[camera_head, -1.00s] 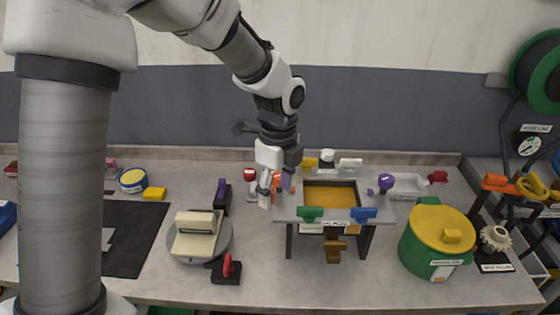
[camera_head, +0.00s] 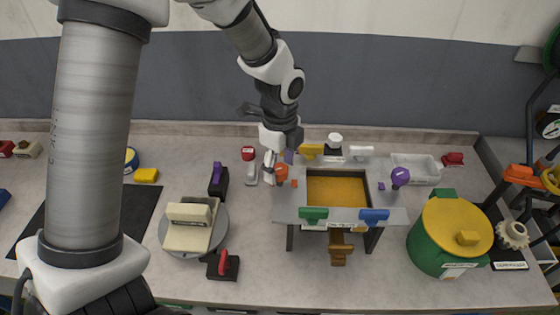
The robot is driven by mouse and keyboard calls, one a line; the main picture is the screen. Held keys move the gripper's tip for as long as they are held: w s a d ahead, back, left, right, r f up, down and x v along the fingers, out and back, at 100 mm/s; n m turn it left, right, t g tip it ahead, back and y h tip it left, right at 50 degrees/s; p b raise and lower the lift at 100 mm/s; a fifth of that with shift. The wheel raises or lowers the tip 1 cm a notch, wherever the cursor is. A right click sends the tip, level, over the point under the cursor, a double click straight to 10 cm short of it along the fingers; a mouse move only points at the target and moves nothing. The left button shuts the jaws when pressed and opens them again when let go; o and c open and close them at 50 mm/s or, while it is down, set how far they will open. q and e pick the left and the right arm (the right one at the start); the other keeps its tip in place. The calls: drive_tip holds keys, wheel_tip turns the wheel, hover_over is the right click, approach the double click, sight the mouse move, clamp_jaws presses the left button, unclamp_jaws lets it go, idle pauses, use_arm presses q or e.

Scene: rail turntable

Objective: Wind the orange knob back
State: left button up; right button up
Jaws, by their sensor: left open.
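The orange knob (camera_head: 282,172) is at the left edge of a raised grey stand (camera_head: 290,206) with an amber recessed panel (camera_head: 337,190). My left gripper (camera_head: 275,163) comes down from above and is right at the knob, with a pale finger on the knob's left side. It is open. The gripper partly hides the knob, and I cannot tell whether the fingers touch it. A purple knob (camera_head: 400,175) is at the stand's right side. My right gripper is not in view.
Green (camera_head: 313,213), blue (camera_head: 374,214), yellow (camera_head: 312,150) and white (camera_head: 361,152) clips sit around the stand. A round turntable (camera_head: 221,228) is to the left. A green pot with a yellow lid (camera_head: 466,226) is to the right. The front bench strip is mostly clear.

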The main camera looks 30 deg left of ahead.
use_arm(q)
drive_tip(key=shift+s+d+r, duration=0.15)
drive_tip(key=shift+s, duration=0.1)
drive_tip(key=shift+c, duration=0.3)
drive_tip(key=shift+s+d+r, duration=0.15)
drive_tip(key=shift+s, duration=0.05)
drive_tip(key=c, duration=1.1)
drive_tip(key=shift+w, duration=0.1)
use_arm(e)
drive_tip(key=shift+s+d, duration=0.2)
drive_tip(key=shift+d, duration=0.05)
